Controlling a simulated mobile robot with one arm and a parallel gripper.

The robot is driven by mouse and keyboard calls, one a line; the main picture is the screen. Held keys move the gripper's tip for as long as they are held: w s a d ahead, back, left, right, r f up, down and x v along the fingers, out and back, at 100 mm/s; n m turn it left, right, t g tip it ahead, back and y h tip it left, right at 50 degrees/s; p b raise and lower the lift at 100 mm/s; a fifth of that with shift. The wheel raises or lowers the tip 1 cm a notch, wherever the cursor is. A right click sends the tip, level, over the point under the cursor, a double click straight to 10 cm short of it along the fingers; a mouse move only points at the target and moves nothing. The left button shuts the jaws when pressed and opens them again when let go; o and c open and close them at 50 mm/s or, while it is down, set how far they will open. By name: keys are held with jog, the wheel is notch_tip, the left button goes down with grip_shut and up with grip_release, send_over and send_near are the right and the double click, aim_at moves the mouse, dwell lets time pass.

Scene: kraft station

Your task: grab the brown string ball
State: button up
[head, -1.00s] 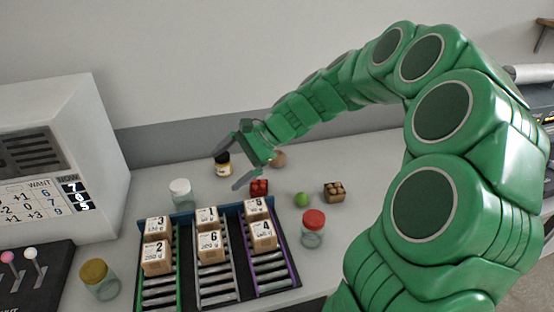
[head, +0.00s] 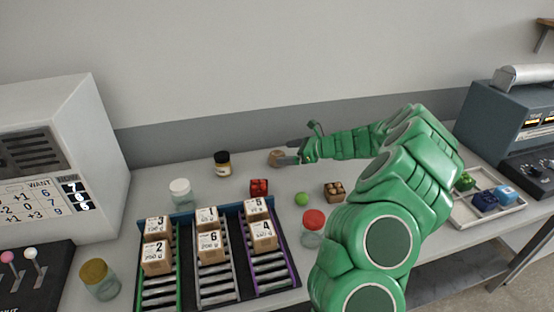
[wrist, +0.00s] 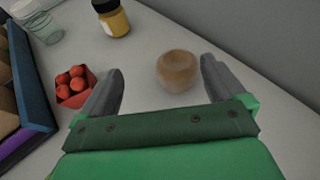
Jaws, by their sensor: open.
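The brown string ball (head: 275,158) sits on the table near the back wall. In the wrist view the ball (wrist: 181,71) lies ahead, between the lines of the two fingers and a little beyond their tips. It looks slightly blurred there. My gripper (head: 290,152) is open and empty, reaching in from the right with its fingers toward the ball. In the wrist view my gripper (wrist: 162,75) shows both grey fingers spread apart. In the head view one finger is close to the ball; I cannot tell if it touches.
A black-lidded yellow jar (head: 222,164) stands left of the ball. A red container (head: 259,187), a green ball (head: 302,199) and a brown box (head: 334,191) are in front. A rack (head: 187,219) holds several numbered boxes. The wall (head: 240,140) is close behind.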

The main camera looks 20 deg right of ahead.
aim_at(283, 155)
jog(key=shift+w+d+f+m, duration=0.25)
jog(key=shift+d+f+m, duration=0.25)
jog(key=shift+d+f, duration=0.5)
jog(key=shift+w+f+t, duration=0.1)
jog(key=shift+t, duration=0.2)
jog(key=shift+x, duration=1.15)
jog(key=shift+d+f+x, duration=0.1)
jog(key=shift+f+x, duration=0.05)
jog(key=shift+x, duration=1.1)
jog(key=shift+d+f+x, duration=0.1)
jog(key=shift+f+x, duration=0.05)
jog(key=shift+x, duration=1.15)
jog(key=c, duration=1.1)
jog(key=shift+o, duration=0.2)
jog(key=shift+r, duration=0.15)
